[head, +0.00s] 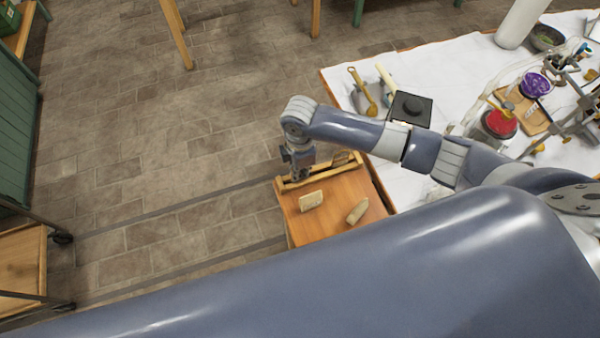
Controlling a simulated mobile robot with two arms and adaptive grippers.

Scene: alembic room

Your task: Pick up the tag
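A small pale, flat piece that looks like the tag (311,201) rests on a small wooden table (330,222). My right gripper (299,173) points down over the table's back edge, above and slightly left of the tag in the picture and apart from it. Its fingers are small and dark here, and I cannot tell whether they are open or shut. My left gripper is not in view.
A second pale, longish piece (357,211) lies right of the tag. A wooden rail (332,168) runs along the table's back. A white-covered bench (450,65) with a black box (411,108), a red-topped vessel (500,123) and a purple bowl (535,85) stands at right.

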